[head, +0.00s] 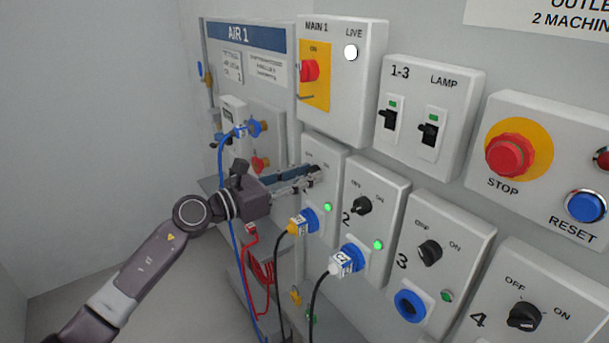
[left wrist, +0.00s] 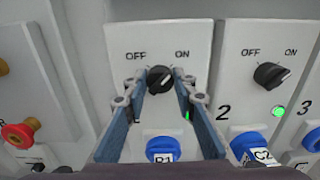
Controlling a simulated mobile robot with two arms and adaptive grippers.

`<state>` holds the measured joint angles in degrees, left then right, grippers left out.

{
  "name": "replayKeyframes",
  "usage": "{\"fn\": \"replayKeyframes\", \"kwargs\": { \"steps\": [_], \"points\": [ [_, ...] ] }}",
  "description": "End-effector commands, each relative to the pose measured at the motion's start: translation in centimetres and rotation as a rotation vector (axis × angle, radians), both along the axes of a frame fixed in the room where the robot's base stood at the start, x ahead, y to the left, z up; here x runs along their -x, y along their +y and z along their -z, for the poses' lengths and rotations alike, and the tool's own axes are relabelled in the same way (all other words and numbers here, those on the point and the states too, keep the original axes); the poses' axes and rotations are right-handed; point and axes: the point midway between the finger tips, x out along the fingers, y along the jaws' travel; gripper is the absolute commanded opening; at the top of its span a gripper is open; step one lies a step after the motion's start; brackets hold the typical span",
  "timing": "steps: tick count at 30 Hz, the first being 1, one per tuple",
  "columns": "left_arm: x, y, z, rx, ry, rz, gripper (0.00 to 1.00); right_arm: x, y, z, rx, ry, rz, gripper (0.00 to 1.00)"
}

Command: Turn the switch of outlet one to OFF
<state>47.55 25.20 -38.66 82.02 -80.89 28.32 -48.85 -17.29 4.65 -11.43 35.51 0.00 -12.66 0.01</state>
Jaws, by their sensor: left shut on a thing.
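Outlet one is the white box (head: 328,155) at the left of the numbered outlet row; it also fills the middle of the left wrist view (left wrist: 200,40). Its black rotary switch (left wrist: 160,79) sits below the OFF and ON labels, and its pale mark appears to lean toward ON. My left gripper (head: 313,172) is shut on this switch, one finger on each side of it. In the head view the fingers hide most of the switch. A green lamp (head: 327,207) on outlet one is lit. A blue plug (head: 308,220) sits in its socket. My right gripper is not in view.
Outlet two's switch (head: 361,206) is close on the right, with a lit green lamp and a plug. Outlets three and four follow. The MAIN 1 box (head: 340,80) is just above. Red and blue hoses and black cables hang below my left gripper.

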Motion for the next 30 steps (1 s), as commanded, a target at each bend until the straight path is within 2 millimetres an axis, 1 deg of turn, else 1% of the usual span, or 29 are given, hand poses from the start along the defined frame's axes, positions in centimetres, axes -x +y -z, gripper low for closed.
{"fn": "replayKeyframes", "kwargs": {
  "steps": [5,11,30],
  "points": [
    [0.0,0.1,-0.2,0.034,0.047,-0.001,0.01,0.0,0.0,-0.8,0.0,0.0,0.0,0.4],
    [-0.1,0.1,-0.3,0.112,0.156,-0.001,0.01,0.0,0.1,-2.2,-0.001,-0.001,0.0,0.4],
    [-0.3,0.2,-0.4,0.468,0.643,-0.002,0.01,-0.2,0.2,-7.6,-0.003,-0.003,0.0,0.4]
  ]
}}
